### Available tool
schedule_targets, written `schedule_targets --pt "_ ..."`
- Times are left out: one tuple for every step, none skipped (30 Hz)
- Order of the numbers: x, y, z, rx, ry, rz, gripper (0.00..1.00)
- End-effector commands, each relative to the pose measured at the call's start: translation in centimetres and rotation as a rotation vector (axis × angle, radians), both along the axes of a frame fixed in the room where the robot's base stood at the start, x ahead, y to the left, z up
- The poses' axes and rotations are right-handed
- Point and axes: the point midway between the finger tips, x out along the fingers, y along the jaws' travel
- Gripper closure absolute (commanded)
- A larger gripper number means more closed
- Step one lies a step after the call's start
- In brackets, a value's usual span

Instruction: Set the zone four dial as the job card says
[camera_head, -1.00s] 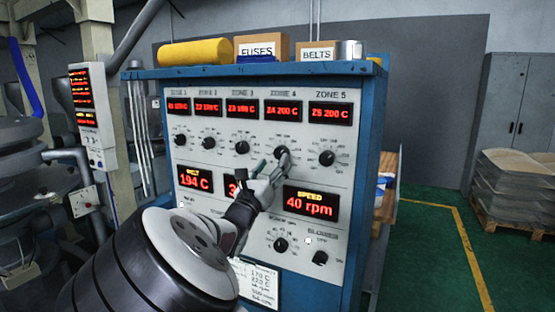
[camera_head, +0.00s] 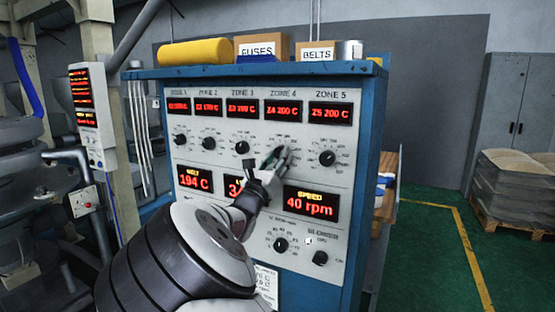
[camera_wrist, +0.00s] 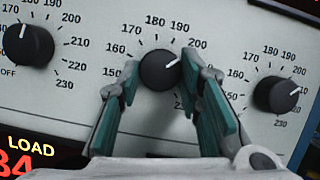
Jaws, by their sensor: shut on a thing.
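The zone four dial is a round black knob with a white pointer line, in the middle of the wrist view (camera_wrist: 160,70). Its pointer aims up and right, close to the 200 mark. My gripper (camera_head: 281,156) is shut on this dial, with one green-padded finger on each side in the wrist view (camera_wrist: 162,82). In the head view the fingers mostly hide the dial. The zone four display (camera_head: 283,110) reads Z4 200 C. The job card (camera_head: 266,286) is low on the panel, partly behind my arm and too small to read.
The zone five dial (camera_head: 327,158) is close on the right, and the zone three dial (camera_head: 242,147) on the left. The speed display (camera_head: 310,204) is below, with more knobs under it. Boxes and a yellow roll (camera_head: 195,52) lie on top of the cabinet.

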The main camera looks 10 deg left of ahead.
Motion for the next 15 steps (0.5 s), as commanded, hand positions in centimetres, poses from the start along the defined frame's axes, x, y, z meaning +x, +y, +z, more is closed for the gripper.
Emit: schedule_targets --pt "0.01 0.01 0.01 0.003 -0.001 0.0 0.95" --pt "0.01 0.01 0.01 0.005 -0.002 0.0 0.95" --pt "0.02 0.03 0.01 0.011 -0.004 0.001 0.95" --pt "0.02 0.04 0.0 0.016 -0.006 0.001 0.95" --pt "0.02 0.05 0.0 0.023 -0.009 0.0 0.95" --pt "0.03 0.06 0.01 0.035 -0.013 0.0 0.95" --pt "0.04 0.06 0.01 0.045 -0.017 0.0 0.95" --pt "0.04 0.09 0.02 0.056 -0.022 0.001 0.95" --pt "0.07 0.11 0.01 0.074 -0.028 0.001 0.95" --pt "0.09 0.1 -0.02 0.089 -0.033 0.0 0.95" --pt "0.1 0.12 -0.03 0.108 -0.039 0.0 0.95" --pt "0.12 0.18 -0.04 0.132 -0.049 0.001 0.95" --pt "0.13 0.18 -0.03 0.154 -0.057 0.001 0.95" --pt "0.14 0.18 -0.04 0.175 -0.065 0.0 0.95" --pt "0.18 0.18 -0.04 0.206 -0.075 -0.001 0.95"
